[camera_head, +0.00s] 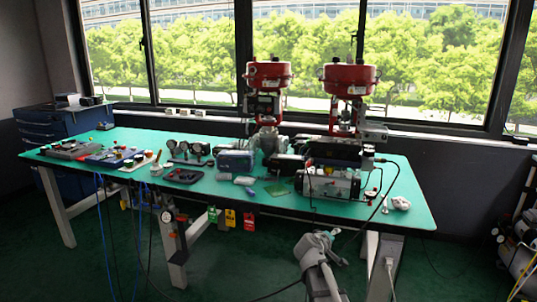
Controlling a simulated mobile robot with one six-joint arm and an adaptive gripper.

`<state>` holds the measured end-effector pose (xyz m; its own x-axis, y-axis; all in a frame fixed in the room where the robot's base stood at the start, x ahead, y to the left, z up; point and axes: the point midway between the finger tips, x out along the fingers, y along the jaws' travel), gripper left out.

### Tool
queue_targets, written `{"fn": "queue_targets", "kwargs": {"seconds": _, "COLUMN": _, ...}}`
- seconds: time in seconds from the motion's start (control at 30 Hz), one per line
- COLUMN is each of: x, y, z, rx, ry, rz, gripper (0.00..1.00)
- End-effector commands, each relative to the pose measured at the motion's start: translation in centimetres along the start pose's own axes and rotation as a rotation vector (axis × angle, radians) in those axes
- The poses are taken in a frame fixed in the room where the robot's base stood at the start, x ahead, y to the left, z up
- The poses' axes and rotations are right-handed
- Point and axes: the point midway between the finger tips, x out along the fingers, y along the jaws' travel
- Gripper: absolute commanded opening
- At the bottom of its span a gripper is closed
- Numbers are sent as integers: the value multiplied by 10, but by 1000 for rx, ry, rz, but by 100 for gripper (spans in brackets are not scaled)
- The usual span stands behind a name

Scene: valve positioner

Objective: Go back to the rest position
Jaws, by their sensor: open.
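Part of my own grey arm (318,262) rises from the bottom edge, right of the middle, in front of the long green-topped workbench (300,207). The arm looks folded, and its rounded upper joint stays below the bench's front edge in the picture. I cannot make out any gripper fingers. No object is seen held by the arm. Two red-topped valve actuators (268,75) (349,78) stand upright at the back of the bench. A grey positioner-like box (330,185) with cables sits in front of the right one.
Gauges (186,149), a dark tray (183,176) and small parts lie on the bench's left half. Coloured tags (230,218) hang below its front edge. A blue cabinet (45,130) stands behind at left. Cables hang near the legs. Green floor (235,270) is open left of my arm.

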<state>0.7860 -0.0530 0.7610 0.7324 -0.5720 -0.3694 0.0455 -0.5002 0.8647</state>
Motion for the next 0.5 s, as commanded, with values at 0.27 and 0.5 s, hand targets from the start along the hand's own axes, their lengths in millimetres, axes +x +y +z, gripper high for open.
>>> {"fn": "queue_targets", "kwargs": {"seconds": 0.27, "x": -30, "y": -44, "z": 83, "rx": 214, "ry": -263, "rz": -263, "gripper": 64}}
{"fn": "queue_targets", "kwargs": {"seconds": 0.5, "x": -76, "y": -89, "z": 134, "rx": 352, "ry": -473, "rz": -530, "gripper": 64}}
